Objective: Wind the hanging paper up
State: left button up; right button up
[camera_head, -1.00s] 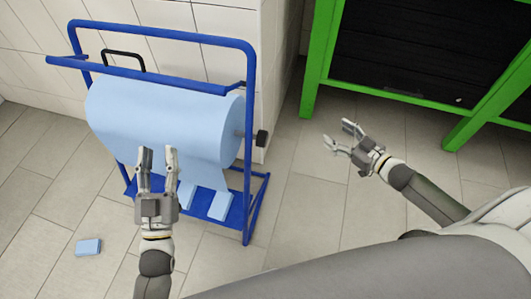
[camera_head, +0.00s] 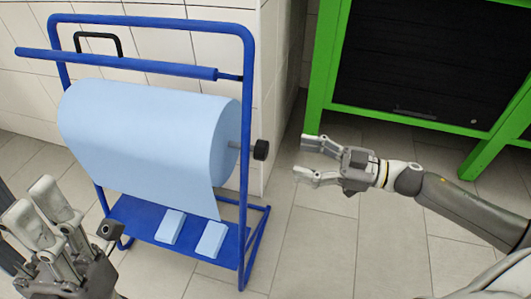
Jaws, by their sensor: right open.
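A large light blue paper roll (camera_head: 140,130) sits in a blue tube-frame stand (camera_head: 248,100). The paper hangs down its front to a loose lower edge near the stand's base plate (camera_head: 130,212). A metal shaft with a black knob (camera_head: 261,150) sticks out at the roll's right end, past the frame post. My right gripper (camera_head: 302,160) is open and empty, pointing left at the knob, a short way to its right and apart from it. My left gripper (camera_head: 32,205) is at the lower left, in front of the stand, with its fingers apart and empty.
Two light blue pads (camera_head: 171,226) lie on the base plate. A blue bar (camera_head: 120,63) and a black handle (camera_head: 98,40) are at the stand's top. A tiled wall is behind it. A green-framed dark cabinet (camera_head: 420,65) stands at right. Floor (camera_head: 320,235) right of the stand is clear.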

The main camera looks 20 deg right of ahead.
aim_at(267, 150)
jog(key=b+x, duration=0.2)
jog(key=x, duration=0.6)
jog(key=shift+x, duration=0.8)
jog(key=shift+c, duration=0.8)
grip_shut()
